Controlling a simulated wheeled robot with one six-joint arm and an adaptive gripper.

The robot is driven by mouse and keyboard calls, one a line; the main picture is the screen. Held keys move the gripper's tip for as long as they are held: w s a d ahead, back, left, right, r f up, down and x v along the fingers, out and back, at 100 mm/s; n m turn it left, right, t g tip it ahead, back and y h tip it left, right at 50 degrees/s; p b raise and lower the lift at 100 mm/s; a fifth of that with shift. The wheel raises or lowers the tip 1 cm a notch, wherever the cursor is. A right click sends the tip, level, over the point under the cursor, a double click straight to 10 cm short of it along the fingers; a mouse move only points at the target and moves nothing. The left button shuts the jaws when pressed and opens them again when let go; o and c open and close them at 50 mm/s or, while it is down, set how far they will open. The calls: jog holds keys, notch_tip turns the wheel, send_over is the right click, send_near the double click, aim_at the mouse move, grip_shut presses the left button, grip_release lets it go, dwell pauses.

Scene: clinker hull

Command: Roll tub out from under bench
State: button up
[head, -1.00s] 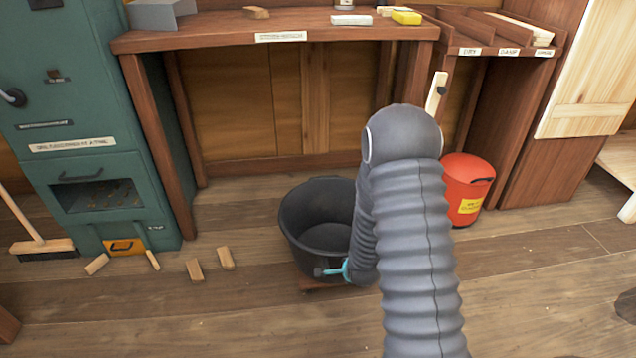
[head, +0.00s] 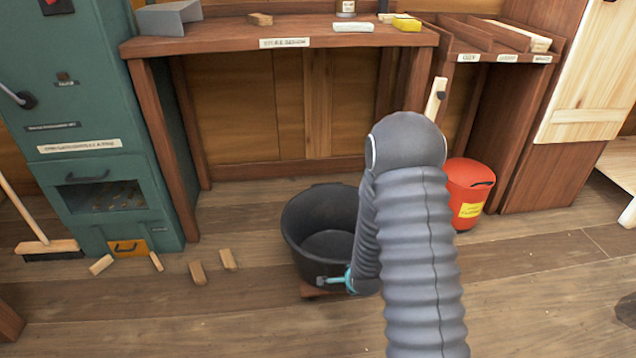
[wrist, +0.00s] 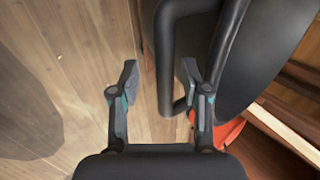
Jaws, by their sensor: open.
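The black tub (head: 308,228) stands upright on a low reddish-brown wooden base (head: 310,293). In the head view its bottom lies nearer me than the foot of the bench's left front leg. The bench (head: 225,32) has a brown top and an open space below. My gripper (head: 328,281) is low at the tub's front, partly hidden by my arm. In the wrist view my gripper (wrist: 158,82) is open. A black bent bar (wrist: 166,62), which looks like the tub's handle, passes between the fingers, nearer the right one. I cannot tell whether they touch.
A red bucket (head: 466,192) stands right of the tub, partly behind my arm. The floor in front of the tub looks clear.

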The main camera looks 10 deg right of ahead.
jog(key=v, duration=1.1)
jog(key=s+r+n+g, duration=0.2)
jog(key=s+n+g, duration=0.3)
jog(key=s+n, duration=0.45)
jog(key=s+r+n+t, duration=0.1)
jog(key=s+r+n, duration=0.3)
jog(key=r, duration=1)
jog(key=s+a+r+n+t+p, duration=0.1)
jog(key=s+r+n, duration=0.3)
jog(key=r, duration=1)
jog(key=s+t, duration=0.1)
jog(key=s, duration=0.2)
jog(key=shift+s+a+r+t, duration=0.2)
jog(key=shift+a+r+t, duration=0.1)
jog(key=shift+r, duration=0.1)
